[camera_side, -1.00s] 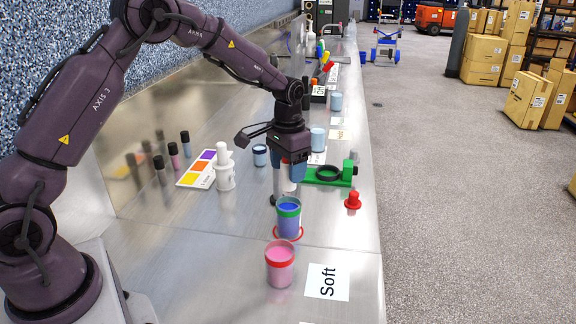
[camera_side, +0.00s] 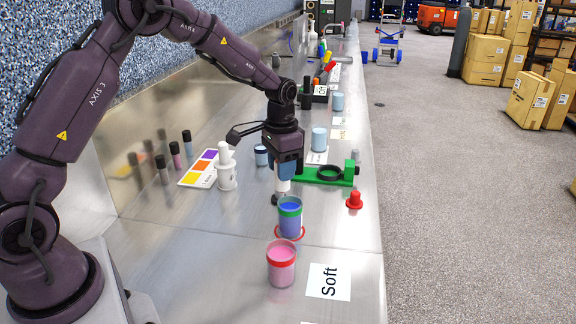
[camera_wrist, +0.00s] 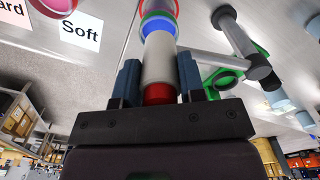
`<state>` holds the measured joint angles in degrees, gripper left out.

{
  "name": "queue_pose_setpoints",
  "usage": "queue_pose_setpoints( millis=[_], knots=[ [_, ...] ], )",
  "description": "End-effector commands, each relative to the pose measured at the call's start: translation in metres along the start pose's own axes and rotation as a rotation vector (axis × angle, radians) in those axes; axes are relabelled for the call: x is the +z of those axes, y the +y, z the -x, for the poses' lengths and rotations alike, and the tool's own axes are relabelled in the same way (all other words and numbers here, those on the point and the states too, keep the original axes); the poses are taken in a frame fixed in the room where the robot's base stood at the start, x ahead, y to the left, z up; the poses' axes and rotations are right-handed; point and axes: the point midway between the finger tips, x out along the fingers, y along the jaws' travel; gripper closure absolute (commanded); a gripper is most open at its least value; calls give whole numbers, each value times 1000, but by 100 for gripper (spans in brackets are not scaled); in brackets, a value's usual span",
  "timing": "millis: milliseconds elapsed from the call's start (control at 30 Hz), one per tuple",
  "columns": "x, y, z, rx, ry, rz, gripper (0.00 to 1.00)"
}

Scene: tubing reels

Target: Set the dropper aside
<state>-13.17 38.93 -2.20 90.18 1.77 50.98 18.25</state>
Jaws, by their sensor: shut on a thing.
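The dropper, as I take it, is a white cylinder with a red end (camera_wrist: 158,62). My gripper (camera_wrist: 160,84) is shut on it, one blue finger on each side near the red end. In the side view my gripper (camera_side: 283,172) points down, and the dropper's white lower part (camera_side: 283,186) shows below the fingers. It is just behind a blue cup with a green rim (camera_side: 290,220), which stands at a red ring mark. In the wrist view the cup's blue and green rim (camera_wrist: 159,22) lies beyond the dropper's far end, which is partly hidden.
A pink cup (camera_side: 281,265) stands in front, beside the "Soft" card (camera_side: 328,282). A green fixture with a dark ring (camera_side: 325,175) and a red knob (camera_side: 354,200) are to the right. A white bottle (camera_side: 226,172) and colour card (camera_side: 197,170) are left. The bench's front left is clear.

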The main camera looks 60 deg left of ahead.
Motion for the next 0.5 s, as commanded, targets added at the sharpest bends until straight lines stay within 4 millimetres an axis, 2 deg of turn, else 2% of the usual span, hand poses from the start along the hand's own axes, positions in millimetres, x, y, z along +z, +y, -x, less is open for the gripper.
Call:
queue_pose_setpoints(
  millis=[500],
  knots=[
    [50,-37,2,-2,3,-462,100]
  ],
)
